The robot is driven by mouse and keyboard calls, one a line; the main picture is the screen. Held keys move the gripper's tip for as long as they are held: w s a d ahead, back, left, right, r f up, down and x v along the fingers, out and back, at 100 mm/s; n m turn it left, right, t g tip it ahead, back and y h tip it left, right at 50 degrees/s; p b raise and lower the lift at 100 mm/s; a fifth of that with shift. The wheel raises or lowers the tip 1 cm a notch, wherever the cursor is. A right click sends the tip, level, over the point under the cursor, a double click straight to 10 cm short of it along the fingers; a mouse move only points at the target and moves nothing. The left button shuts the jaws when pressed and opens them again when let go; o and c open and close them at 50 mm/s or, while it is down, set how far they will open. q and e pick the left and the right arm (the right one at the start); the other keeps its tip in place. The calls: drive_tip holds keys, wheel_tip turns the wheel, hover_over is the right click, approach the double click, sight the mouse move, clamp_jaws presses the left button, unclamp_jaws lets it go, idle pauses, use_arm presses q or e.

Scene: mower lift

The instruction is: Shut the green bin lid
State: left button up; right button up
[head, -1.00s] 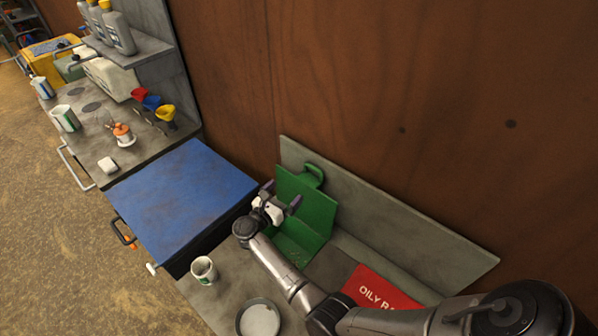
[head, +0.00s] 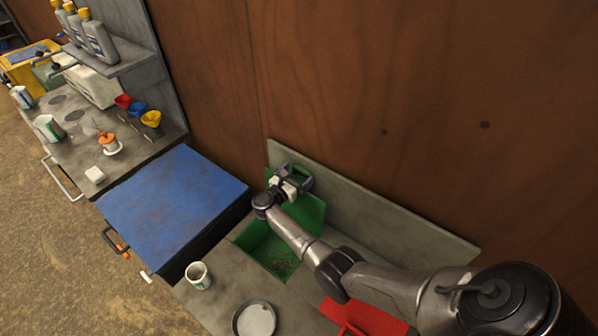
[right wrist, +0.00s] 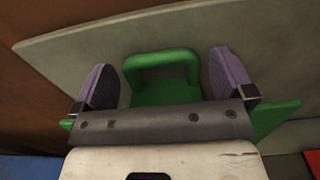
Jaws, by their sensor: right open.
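The green bin (head: 268,250) is set in the grey bench, its inside showing dark debris. Its green lid (head: 308,212) stands raised at the back, near the grey backboard. My right gripper (head: 293,175) is at the top edge of the lid, partly hiding it and its handle. In the right wrist view the open purple fingers (right wrist: 162,66) stand on either side of the green looped handle (right wrist: 163,59), with a gap on both sides. I cannot tell whether the fingers touch the lid's edge. My left gripper is not in view.
A grey backboard (head: 400,212) stands behind the bin. A blue lidded box (head: 172,200) is to the left. A white cup (head: 198,274) and a round dish (head: 255,319) are on the bench in front. A red bin lid (head: 365,318) lies partly under my right arm.

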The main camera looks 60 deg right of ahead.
drive_tip(key=shift+d, duration=0.6)
